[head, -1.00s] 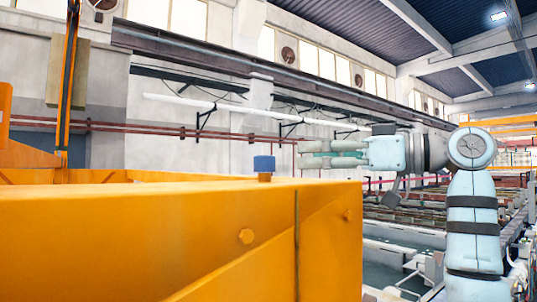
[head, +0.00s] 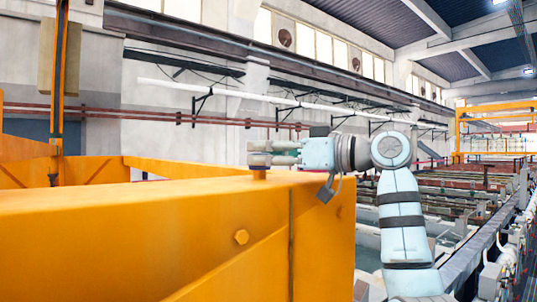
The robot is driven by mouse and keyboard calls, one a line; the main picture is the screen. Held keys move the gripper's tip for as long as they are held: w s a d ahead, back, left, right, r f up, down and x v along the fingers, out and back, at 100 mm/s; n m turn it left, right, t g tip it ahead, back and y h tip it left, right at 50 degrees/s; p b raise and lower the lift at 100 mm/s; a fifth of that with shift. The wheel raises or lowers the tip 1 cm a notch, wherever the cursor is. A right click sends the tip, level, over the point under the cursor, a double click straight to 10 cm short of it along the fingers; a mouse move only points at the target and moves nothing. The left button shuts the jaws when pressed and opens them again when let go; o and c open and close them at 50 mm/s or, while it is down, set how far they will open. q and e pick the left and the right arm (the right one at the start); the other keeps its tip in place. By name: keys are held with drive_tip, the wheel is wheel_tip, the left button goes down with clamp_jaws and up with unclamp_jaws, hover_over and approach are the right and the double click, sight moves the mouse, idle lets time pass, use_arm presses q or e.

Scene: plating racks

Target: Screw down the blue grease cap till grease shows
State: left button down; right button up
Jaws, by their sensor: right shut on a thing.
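My right gripper (head: 262,153) reaches in from the right, its fingers level and pointing left. It is shut on the blue grease cap, which the fingers hide. The short orange-brown stem (head: 259,175) under the cap shows below the fingertips and stands upright on the top of the yellow beam (head: 150,245). No grease can be made out. My left gripper is not in view.
A yellow upright (head: 60,70) rises at the far left. Long rows of tanks and racks (head: 450,200) run back at the right.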

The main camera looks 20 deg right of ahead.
drive_tip(key=shift+s+a+f+m+t+h+b, duration=0.1)
drive_tip(key=shift+f+m+t+h+b, duration=0.05)
drive_tip(key=shift+m+t+h+b, duration=0.3)
drive_tip(key=shift+a+f+m+t+h+b, duration=0.1)
drive_tip(key=shift+m+t+h+b, duration=0.2)
drive_tip(key=shift+h+b, duration=0.25)
drive_tip(key=shift+m+t+h+b, duration=0.55)
drive_tip(key=shift+m+h+b, duration=0.1)
drive_tip(key=shift+h, duration=0.15)
drive_tip(key=shift+a+m+t+h+b, duration=0.15)
drive_tip(key=shift+m+t+h+b, duration=0.3)
drive_tip(key=shift+h, duration=0.45)
drive_tip(key=shift+s+a+r+m+t+h, duration=0.1)
drive_tip(key=shift+m+t+h, duration=0.45)
drive_tip(key=shift+m+h, duration=0.6)
drive_tip(key=shift+h+b, duration=0.3)
drive_tip(key=shift+h, duration=0.05)
drive_tip(key=o, duration=0.9)
drive_tip(key=shift+o, duration=1.2)
drive_tip(key=shift+w, duration=0.3)
